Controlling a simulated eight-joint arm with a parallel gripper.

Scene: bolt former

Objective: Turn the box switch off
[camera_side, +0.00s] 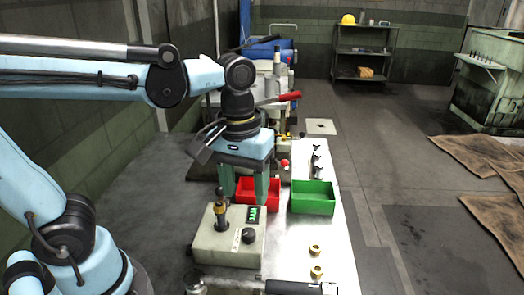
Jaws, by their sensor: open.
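A beige control box (229,248) stands on the table in the lower middle of the side view.
A red bin (269,192) stands behind the gripper, with a green bin (313,197) to its right. A dark-handled tool (292,287) lies at the front. A red-handled lever (280,99) is behind my wrist.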

